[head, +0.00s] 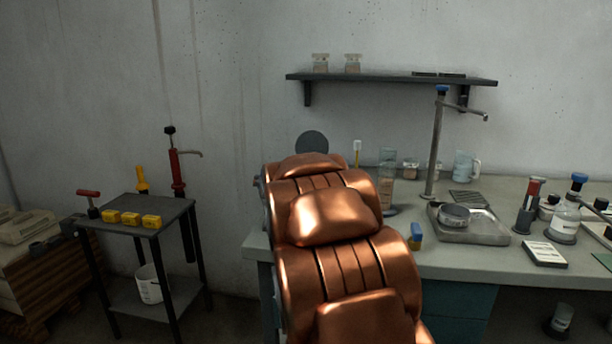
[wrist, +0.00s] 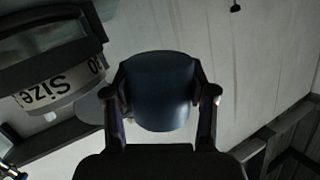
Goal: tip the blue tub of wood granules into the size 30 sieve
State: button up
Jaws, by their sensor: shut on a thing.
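In the wrist view my gripper (wrist: 161,94) is shut on the blue tub (wrist: 160,110), one finger on each side of it. The tub looks dark blue, and its inside and any granules do not show. To its left is a pale round vessel with a dark rim and "Size" lettering (wrist: 62,88), upside down in this view. In the head view my copper-coloured arm hides the gripper and tub.
The grey bench (head: 510,185) holds a metal stand (head: 436,145), a tray (head: 490,237) with a round dish, and bottles at the right. A wall shelf (head: 390,78) hangs above. A small dark table (head: 135,212) with yellow blocks stands at the left.

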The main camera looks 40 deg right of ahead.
jog(key=r+p, duration=0.1)
jog(key=d+r+m+p, duration=0.1)
jog(key=shift+s+r+p, duration=0.1)
jog(key=shift+s+p, duration=0.1)
jog(key=shift+p, duration=0.2)
jog(key=shift+m+y, duration=0.3)
jog(key=shift+s+d+r+m+y+p, duration=0.25)
jog(key=shift+d+r+m+p, duration=0.35)
jog(key=shift+p, duration=0.85)
jog(key=shift+s+d+r+m+y+p, duration=0.2)
jog(key=shift+d+r+m+p, duration=0.35)
jog(key=shift+p, duration=0.85)
jog(key=shift+s+r+m+t+p, duration=0.15)
jog(key=shift+m+t+p, duration=0.35)
jog(key=shift+p, duration=0.85)
jog(key=shift+f+m+y+p, duration=0.45)
jog(key=shift+m+p, duration=0.3)
jog(key=shift+p, duration=0.45)
jog(key=shift+r+m+p, duration=0.4)
jog(key=shift+m+p, duration=0.3)
jog(key=shift+p, duration=0.75)
jog(key=shift+d+f+m+t+y+p, duration=0.1)
jog(key=shift+f+m+t+y+p, duration=0.2)
jog(key=shift+f+m+t+p, duration=0.55)
jog(key=shift+s+d+r+m+g+p, duration=0.25)
jog(key=shift+d+r+m+p, duration=0.35)
jog(key=shift+p, duration=1)
